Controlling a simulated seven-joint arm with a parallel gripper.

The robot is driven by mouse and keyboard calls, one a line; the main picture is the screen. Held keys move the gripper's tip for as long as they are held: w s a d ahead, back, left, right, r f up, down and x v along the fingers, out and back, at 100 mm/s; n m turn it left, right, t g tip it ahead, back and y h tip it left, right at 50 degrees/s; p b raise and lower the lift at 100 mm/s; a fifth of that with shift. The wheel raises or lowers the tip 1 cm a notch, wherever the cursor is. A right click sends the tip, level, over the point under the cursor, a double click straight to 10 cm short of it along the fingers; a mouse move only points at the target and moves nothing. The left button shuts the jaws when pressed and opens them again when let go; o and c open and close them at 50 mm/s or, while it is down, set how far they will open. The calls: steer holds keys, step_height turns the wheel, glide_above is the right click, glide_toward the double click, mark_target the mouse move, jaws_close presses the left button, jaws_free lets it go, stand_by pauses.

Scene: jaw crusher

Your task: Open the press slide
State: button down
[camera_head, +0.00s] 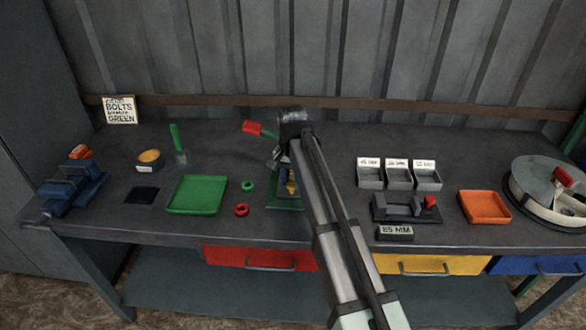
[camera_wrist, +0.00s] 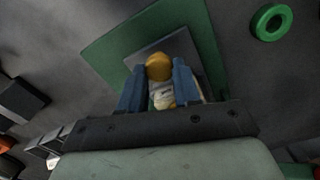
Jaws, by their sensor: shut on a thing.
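The press (camera_head: 292,120) stands at the middle of the bench, with a red-gripped lever (camera_head: 252,128) pointing left and a green base (camera_head: 284,205). My arm covers much of it in the head view. My gripper (camera_head: 291,178) is at the front of the press, above the base. In the wrist view, the two blue fingers of my gripper (camera_wrist: 158,86) stand on either side of a yellow knob (camera_wrist: 159,67) and are shut on it. A pale and gold part shows just below the knob. The grey plate (camera_wrist: 180,48) and green base lie beneath. I cannot tell how far the slide is open.
A green ring (camera_head: 248,186) and a red ring (camera_head: 241,210) lie left of the press, beside a green tray (camera_head: 197,195). Right of my arm are grey bins (camera_head: 399,178), a gauge block with a red knob (camera_head: 406,208) and an orange tray (camera_head: 485,207).

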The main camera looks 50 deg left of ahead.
steer(key=s+d, duration=0.4)
steer(key=shift+w+a, duration=0.1)
steer(key=c, duration=0.8)
jaws_free()
step_height(320, 180, up, 14)
steer(key=shift+f, duration=0.1)
stand_by(0.3)
